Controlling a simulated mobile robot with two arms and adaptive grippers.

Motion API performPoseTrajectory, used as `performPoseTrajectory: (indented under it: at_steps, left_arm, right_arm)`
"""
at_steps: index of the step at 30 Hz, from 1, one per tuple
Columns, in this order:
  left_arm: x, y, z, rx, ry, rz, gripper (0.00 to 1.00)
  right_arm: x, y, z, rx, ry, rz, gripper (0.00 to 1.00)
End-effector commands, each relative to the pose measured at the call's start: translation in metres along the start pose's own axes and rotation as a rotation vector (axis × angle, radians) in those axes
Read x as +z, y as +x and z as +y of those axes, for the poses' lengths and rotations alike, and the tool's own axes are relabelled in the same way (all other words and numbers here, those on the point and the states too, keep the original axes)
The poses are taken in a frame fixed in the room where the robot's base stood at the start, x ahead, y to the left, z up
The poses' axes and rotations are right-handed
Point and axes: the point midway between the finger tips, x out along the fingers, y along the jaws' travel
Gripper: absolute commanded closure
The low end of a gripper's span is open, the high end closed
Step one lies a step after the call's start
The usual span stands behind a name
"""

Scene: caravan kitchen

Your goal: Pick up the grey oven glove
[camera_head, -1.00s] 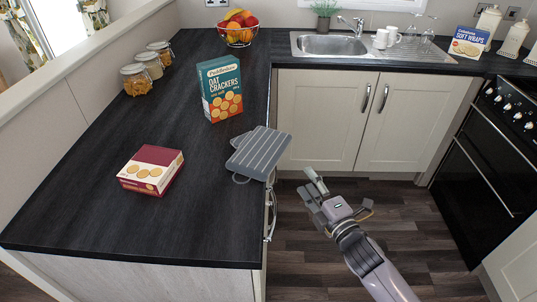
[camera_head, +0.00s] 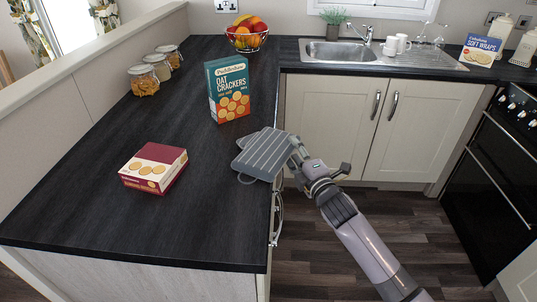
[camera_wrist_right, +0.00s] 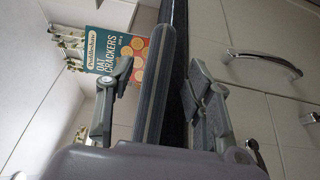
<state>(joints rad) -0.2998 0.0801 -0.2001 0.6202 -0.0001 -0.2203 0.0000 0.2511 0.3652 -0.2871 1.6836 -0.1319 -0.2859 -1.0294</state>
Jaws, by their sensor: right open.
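The grey oven glove (camera_head: 262,155) has light stripes and a hanging loop. It lies at the right edge of the dark worktop, partly overhanging it. My right gripper (camera_head: 299,160) is at the glove's overhanging right end. In the right wrist view, the glove (camera_wrist_right: 156,85) shows edge-on as a grey strip between the two fingers of my open right gripper (camera_wrist_right: 158,105). Gaps show on both sides of it, so the fingers are not closed on it. The far finger is partly hidden by the glove in the head view. My left gripper is not in view.
An oat crackers box (camera_head: 229,88) stands just behind the glove, and a red and cream box (camera_head: 154,167) lies to its left. The worktop (camera_head: 180,225) is clear in front. Cupboard doors (camera_head: 332,115) and a drawer handle (camera_head: 277,220) are close to my right arm.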

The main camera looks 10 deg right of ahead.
Motion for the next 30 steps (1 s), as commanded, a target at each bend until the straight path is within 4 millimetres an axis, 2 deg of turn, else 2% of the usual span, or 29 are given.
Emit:
performPoseTrajectory:
  at_steps: [1, 7, 17, 30]
  left_arm:
    - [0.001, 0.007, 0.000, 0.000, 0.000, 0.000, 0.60]
    - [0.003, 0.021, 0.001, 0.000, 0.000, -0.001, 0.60]
    - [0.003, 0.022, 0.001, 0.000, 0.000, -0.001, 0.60]
    - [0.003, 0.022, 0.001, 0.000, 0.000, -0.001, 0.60]
  right_arm:
    - [-0.001, 0.009, -0.001, 0.003, 0.000, 0.000, 0.53]
    - [-0.001, 0.034, 0.000, 0.001, 0.000, 0.000, 0.53]
    - [-0.002, 0.040, 0.003, 0.000, -0.001, 0.000, 0.53]
    - [-0.002, 0.040, 0.003, 0.000, -0.001, 0.000, 0.82]
